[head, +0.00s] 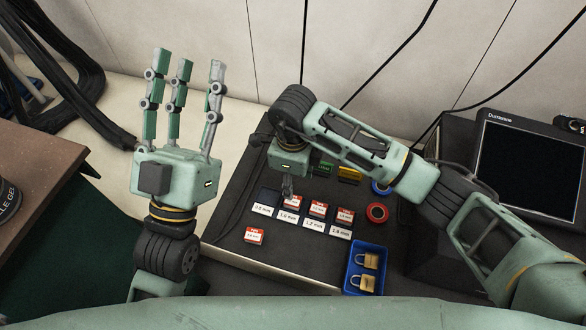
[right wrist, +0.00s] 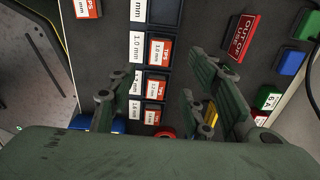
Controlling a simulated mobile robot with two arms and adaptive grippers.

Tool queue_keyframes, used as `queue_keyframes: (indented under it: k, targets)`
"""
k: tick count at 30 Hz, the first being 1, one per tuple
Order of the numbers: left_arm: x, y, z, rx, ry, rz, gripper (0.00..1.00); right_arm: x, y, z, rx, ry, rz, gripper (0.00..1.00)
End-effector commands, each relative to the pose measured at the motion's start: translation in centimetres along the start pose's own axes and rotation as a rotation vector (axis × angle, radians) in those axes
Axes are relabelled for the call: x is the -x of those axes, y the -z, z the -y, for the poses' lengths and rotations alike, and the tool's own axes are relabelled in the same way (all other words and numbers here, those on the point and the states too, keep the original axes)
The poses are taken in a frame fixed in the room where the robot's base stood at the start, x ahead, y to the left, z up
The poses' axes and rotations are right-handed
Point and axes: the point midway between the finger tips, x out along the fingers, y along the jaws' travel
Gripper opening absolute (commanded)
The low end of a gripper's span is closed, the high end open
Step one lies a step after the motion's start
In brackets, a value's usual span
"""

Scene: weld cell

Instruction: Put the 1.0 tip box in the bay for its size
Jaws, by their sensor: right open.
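A red-and-white tip box (head: 292,201) sits in the bay labelled 1.0 mm. It also shows in the right wrist view (right wrist: 160,52), where its size print looks like 1.0 but is small. My right gripper (head: 287,188) is open just above this box, and its fingers reach down on both sides of the bay row in the right wrist view. The 1.0 mm label (right wrist: 137,48) is beside the box. My left gripper (head: 188,64) is open and empty, fingers pointing up, left of the bench top.
The 0.8 mm bay (head: 269,198) is empty. Similar boxes sit in the 1.2 mm (head: 318,209) and 1.6 mm (head: 345,215) bays. A loose tip box (head: 254,236) lies in front. A blue tray (head: 354,285) with padlocks and a red ring (head: 377,212) are to the right.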

Motion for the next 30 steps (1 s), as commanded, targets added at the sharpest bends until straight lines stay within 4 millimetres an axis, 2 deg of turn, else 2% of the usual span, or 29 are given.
queue_keyframes:
  k: [3, 9, 30]
  targets:
    - [0.0, -1.9, 0.2, -0.005, 0.004, 0.102, 0.40, 1.5, 0.0, 0.0, 0.002, 0.002, 0.001, 0.46]
    - [0.3, -4.0, 0.5, -0.009, 0.008, 0.205, 0.40, 2.6, 0.0, 0.0, 0.000, 0.000, -0.001, 0.46]
    - [0.5, -4.7, 0.6, -0.010, 0.010, 0.244, 0.40, 3.0, 0.0, 0.0, 0.001, 0.000, 0.000, 0.46]
